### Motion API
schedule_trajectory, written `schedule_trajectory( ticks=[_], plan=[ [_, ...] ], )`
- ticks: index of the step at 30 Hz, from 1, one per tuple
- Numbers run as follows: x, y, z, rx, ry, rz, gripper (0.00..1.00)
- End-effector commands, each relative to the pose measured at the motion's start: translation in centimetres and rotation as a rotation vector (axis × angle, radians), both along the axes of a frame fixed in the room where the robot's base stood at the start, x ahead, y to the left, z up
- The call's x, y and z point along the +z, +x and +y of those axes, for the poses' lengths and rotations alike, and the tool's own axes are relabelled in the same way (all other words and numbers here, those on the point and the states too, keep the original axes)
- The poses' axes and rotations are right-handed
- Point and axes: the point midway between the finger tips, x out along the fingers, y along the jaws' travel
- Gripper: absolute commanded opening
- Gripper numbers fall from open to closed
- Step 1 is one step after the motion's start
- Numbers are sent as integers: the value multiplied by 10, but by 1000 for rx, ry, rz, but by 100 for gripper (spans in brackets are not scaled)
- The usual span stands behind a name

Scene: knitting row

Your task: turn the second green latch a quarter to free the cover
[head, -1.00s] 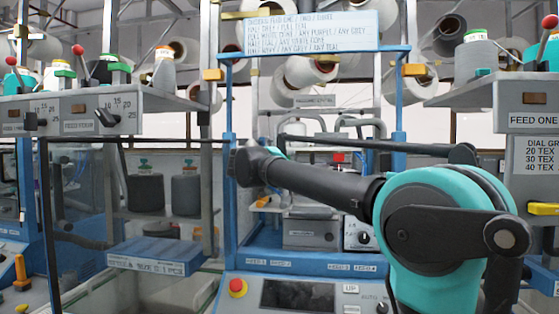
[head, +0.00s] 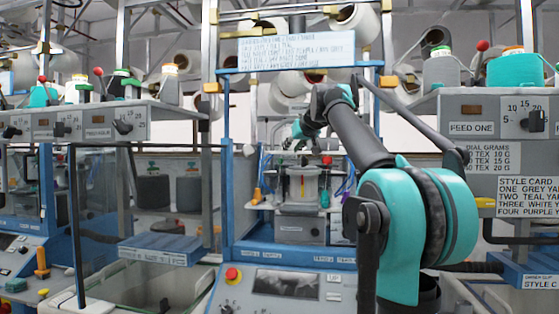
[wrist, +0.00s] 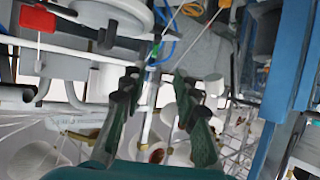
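My gripper (head: 300,143) hangs near the top of the blue-framed middle machine (head: 226,170), in front of and above a pale cylindrical unit (head: 304,184). In the wrist view my gripper (wrist: 157,82) has its dark green fingers spread, with nothing held between them. A small teal-green part (head: 324,198) is at the right of the cylindrical unit. I cannot tell whether it is a latch. No green latch or cover can be picked out for certain, and the second latch cannot be told from others. The wrist view shows a white round part (wrist: 122,14) beyond the fingers.
A yarn shelf (head: 90,120) with cones stands at left and a feed cabinet (head: 480,103) at right. A blue box (head: 166,249) sits lower left. A control panel with a red button (head: 232,274) is in front. Blue uprights border the middle bay.

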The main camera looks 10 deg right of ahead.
Motion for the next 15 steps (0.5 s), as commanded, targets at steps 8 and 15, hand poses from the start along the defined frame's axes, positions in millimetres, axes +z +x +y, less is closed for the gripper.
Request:
schedule_trajectory(
  ticks=[8,15],
  plan=[
    [19,6,-12,6,7,-54,30],
    [4,39,-3,9,7,-52,30]
  ],
)
